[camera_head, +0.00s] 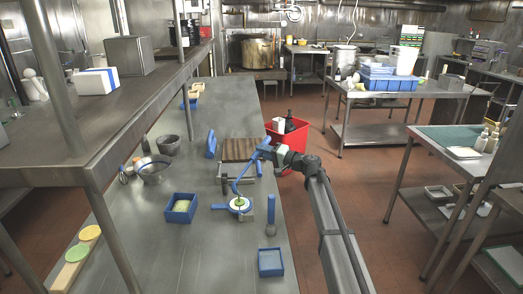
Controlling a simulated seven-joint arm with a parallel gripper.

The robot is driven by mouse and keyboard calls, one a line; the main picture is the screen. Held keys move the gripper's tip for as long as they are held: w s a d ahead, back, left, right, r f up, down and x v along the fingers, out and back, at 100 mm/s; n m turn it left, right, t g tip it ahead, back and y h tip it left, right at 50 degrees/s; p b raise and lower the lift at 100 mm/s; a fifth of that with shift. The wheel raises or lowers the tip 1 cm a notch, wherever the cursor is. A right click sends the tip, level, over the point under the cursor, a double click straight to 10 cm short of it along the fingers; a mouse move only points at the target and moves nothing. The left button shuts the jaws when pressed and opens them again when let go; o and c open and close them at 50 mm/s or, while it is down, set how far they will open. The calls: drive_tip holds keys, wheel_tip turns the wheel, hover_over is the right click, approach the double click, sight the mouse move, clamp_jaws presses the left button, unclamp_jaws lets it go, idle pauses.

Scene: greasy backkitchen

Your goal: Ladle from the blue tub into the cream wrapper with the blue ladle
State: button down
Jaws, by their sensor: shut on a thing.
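My gripper (264,153) is shut on the blue ladle (246,171), high on its handle. The ladle slants down and left from the jaws, its lower end close above the cream wrapper (236,208). The wrapper lies in a round blue holder, with a small green patch on it; whether the ladle touches it I cannot tell. The ladle's bowl is not clearly distinct. The blue tub (168,216) stands to the left of the wrapper on the steel counter, with pale greenish stuff inside.
An empty-looking blue tray (271,272) sits at the counter's front right, below an upright blue-handled tool (271,212). A slatted brown block (237,149) stands behind the wrapper. Metal bowls (153,175) and a board with green and yellow discs (68,273) are left. A shelf overhangs the left.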

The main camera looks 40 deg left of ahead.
drive_tip(key=f+m+y, duration=0.1)
drive_tip(key=w+f+g+y, duration=0.1)
drive_tip(key=f+y, duration=0.1)
drive_tip(key=f+m+g+y, duration=0.1)
drive_tip(key=f, duration=0.1)
drive_tip(key=shift+w+a+f+m, duration=0.1)
drive_tip(key=shift+w+a+m, duration=0.15)
drive_tip(key=shift+w+m, duration=0.05)
idle(0.4)
wheel_tip(320, 180, up, 3)
drive_tip(key=shift+f, duration=0.15)
idle(0.6)
